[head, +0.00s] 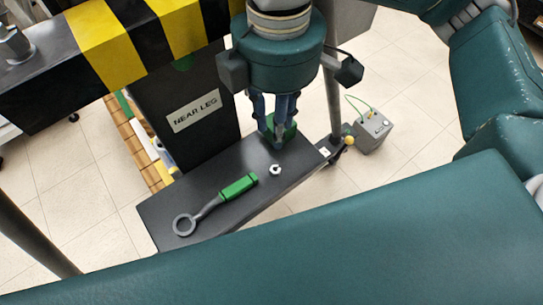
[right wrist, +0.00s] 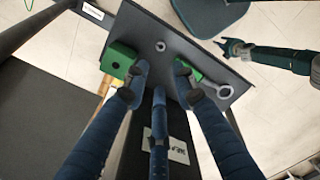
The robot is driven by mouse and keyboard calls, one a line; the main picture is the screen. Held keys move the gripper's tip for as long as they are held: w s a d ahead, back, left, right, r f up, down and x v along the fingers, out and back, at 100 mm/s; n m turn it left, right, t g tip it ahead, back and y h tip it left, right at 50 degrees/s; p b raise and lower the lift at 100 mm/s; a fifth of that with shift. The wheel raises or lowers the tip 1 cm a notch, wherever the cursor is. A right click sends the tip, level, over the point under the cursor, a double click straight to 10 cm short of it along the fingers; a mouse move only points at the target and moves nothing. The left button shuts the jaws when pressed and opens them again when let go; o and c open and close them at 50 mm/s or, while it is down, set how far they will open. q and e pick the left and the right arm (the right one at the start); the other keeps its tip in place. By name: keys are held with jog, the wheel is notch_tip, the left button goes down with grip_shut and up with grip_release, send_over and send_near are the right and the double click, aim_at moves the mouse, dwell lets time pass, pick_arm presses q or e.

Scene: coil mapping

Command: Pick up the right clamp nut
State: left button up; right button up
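A small pale hex nut (head: 275,170) lies on the dark shelf (head: 215,205), right of the green-handled wrench; it also shows in the right wrist view (right wrist: 160,46). My right gripper (head: 275,135) points down over the shelf's far end, behind the nut in the head view. Its three fingers are spread with nothing between them in the right wrist view (right wrist: 160,75). A gripper (right wrist: 226,46) on a teal arm, apparently my left, shows small at the right of the wrist view, its fingers seemingly apart and empty, away from the nut.
A wrench with a green handle (head: 238,187) lies on the shelf. A green block (right wrist: 118,60) with a hole stands beside my right fingers. A dark column labelled NEAR LEG (head: 194,113) rises behind the shelf, under a yellow-black striped beam (head: 100,38). A grey box (head: 374,133) stands on the floor.

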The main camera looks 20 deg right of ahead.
send_over(276, 169)
notch_tip(276, 169, down, 5)
notch_tip(276, 169, down, 3)
jog(key=shift+s+r, duration=0.1)
jog(key=shift+f, duration=0.95)
notch_tip(276, 169, down, 4)
jog(key=shift+f, duration=0.4)
pick_arm(q)
jog(key=s, duration=0.2)
jog(key=shift+s+a+f, duration=0.1)
jog(key=shift+s+f, duration=0.2)
jog(key=shift+s, duration=0.05)
pick_arm(e)
jog(key=shift+f, duration=0.1)
grip_shut()
